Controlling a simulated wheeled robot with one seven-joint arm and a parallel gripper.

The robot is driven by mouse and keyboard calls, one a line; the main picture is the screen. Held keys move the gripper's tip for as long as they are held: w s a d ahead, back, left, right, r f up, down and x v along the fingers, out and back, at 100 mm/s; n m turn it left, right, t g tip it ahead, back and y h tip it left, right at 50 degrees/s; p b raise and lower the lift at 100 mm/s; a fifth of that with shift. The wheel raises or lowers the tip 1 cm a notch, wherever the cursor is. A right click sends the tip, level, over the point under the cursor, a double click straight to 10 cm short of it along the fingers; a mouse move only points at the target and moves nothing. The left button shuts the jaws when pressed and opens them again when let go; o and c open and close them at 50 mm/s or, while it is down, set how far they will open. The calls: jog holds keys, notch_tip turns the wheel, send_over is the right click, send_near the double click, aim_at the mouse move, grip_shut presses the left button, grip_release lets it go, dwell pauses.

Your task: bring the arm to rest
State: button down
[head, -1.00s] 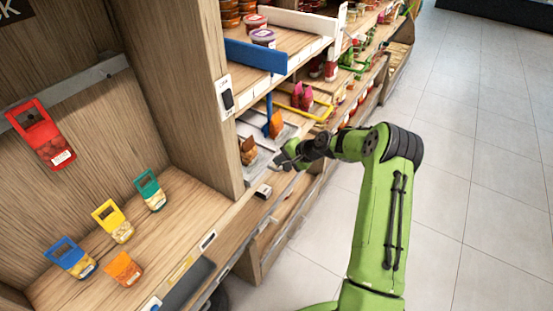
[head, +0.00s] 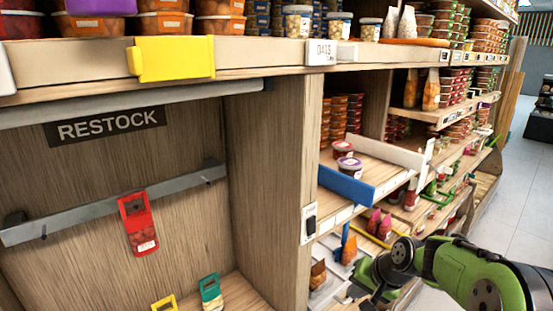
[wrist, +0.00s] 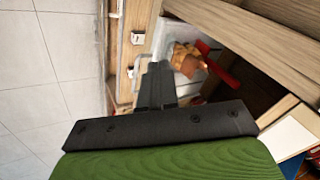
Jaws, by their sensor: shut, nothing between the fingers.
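My green arm (head: 470,272) enters from the lower right in the head view. Its gripper (head: 368,298) is at the bottom edge there, partly cut off, in front of the lower shelf trays. In the wrist view my gripper (wrist: 157,85) has its dark fingers together and empty. Beyond the fingers, an orange-brown pouch (wrist: 187,60) sits in a pale tray beside a red divider (wrist: 222,72). I cannot tell how far the fingertips are from the tray.
A wooden upright (head: 303,150) stands left of my gripper. A blue-fronted tray (head: 345,185) with tubs is above it. A red pack (head: 139,225) hangs in the restock bay. The floor (head: 520,235) at right is clear.

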jog(key=s+a+r+n+h, duration=0.4)
jog(key=s+r, duration=0.4)
jog(key=s, duration=0.6)
jog(key=s+a+n, duration=0.1)
jog(key=s, duration=1.2)
jog(key=shift+r+n+t+y, duration=0.3)
jog(key=shift+r, duration=0.1)
jog(key=shift+s, duration=0.15)
